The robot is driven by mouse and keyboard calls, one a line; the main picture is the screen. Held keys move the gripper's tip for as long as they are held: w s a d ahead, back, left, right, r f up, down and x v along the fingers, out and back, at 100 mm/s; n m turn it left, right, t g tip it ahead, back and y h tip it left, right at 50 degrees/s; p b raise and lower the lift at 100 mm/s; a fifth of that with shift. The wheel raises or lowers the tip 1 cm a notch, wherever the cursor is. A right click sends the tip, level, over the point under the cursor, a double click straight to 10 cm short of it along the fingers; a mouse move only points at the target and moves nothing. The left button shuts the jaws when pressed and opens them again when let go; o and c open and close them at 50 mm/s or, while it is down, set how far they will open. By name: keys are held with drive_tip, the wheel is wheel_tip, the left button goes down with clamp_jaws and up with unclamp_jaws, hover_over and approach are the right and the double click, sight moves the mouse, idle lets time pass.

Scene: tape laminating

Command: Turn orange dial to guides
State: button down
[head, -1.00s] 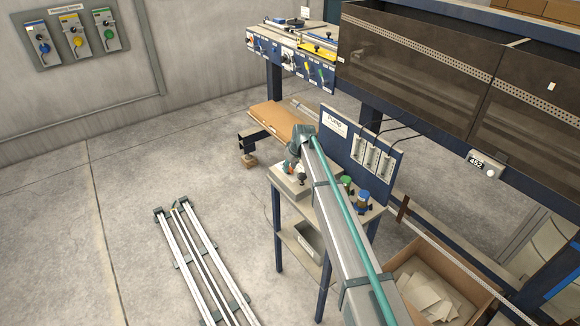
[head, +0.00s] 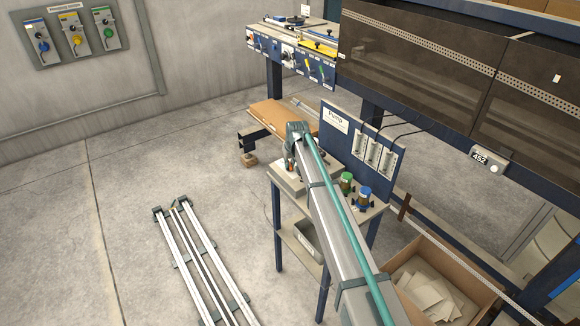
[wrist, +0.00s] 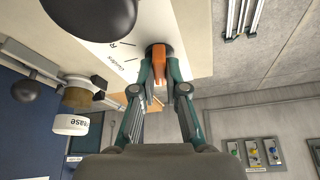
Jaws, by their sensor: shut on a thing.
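The orange dial (wrist: 158,64) shows in the wrist view, set on a dark round base on a pale panel (wrist: 186,22). My gripper (wrist: 159,70) has its two fingers closed on either side of the orange dial. The printed word "Guides" (wrist: 122,65) is on the panel just left of the dial, with a short dark mark near it. I cannot tell exactly which mark the dial points at. In the head view my gripper (head: 291,163) is over the small pump table (head: 373,212), and my arm hides the dial.
A green-topped jar (head: 346,183) and a blue-topped jar (head: 364,196) stand right of my arm. The floor at left is open around metal rails (head: 195,250).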

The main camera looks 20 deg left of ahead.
drive_tip(key=m+t+h+b, duration=0.1)
drive_tip(key=m+b, duration=0.1)
drive_tip(key=m, duration=0.1)
drive_tip(key=shift+a+f+m, duration=0.1)
drive_tip(key=shift+f+m, duration=0.05)
drive_tip(key=shift+m, duration=0.25)
drive_tip(key=m+h+b, duration=0.1)
drive_tip(key=m+b, duration=0.1)
drive_tip(key=m, duration=0.1)
drive_tip(key=shift+a+m+h, duration=0.1)
drive_tip(key=shift+m+h, duration=0.2)
drive_tip(key=m+h+b, duration=0.1)
drive_tip(key=m+b, duration=0.1)
drive_tip(key=m, duration=0.2)
drive_tip(key=shift+a+h+b, duration=0.1)
drive_tip(key=shift+h+b, duration=0.25)
drive_tip(key=shift+h, duration=0.05)
drive_tip(key=shift+m+h+b, duration=0.4)
drive_tip(key=shift+m+b, duration=0.15)
drive_tip(key=shift+m, duration=0.85)
drive_tip(key=shift+g, duration=0.4)
drive_tip(key=c, duration=1.2)
unclamp_jaws()
drive_tip(key=shift+r, duration=0.25)
